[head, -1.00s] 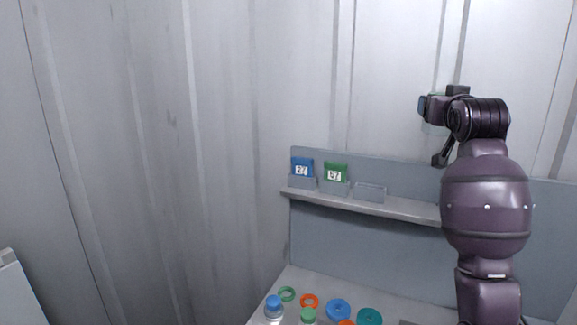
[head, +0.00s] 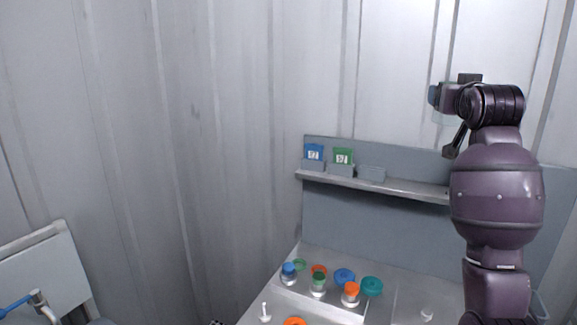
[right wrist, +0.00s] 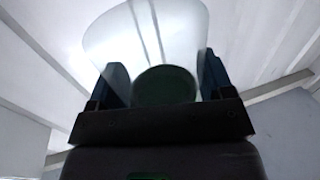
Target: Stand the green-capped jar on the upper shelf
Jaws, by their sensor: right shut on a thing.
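My right gripper (head: 440,97) is raised above the shelf at the right of the head view. In the right wrist view its fingers (right wrist: 160,88) are shut on a clear vessel (right wrist: 150,35) with a dark green round part (right wrist: 164,86). In the head view the held vessel is only faintly visible. A green-capped jar (head: 318,284) stands on the bench between a blue-capped jar (head: 289,273) and an orange-capped jar (head: 351,295). The upper shelf (head: 400,188) runs along the grey back panel. My left gripper is out of view.
Grey holders stand on the shelf's left part, one with a blue card (head: 314,152), one with a green card (head: 343,156), one empty (head: 371,174). The shelf right of them looks bare until my arm hides it. Loose coloured rings (head: 372,285) lie on the bench.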

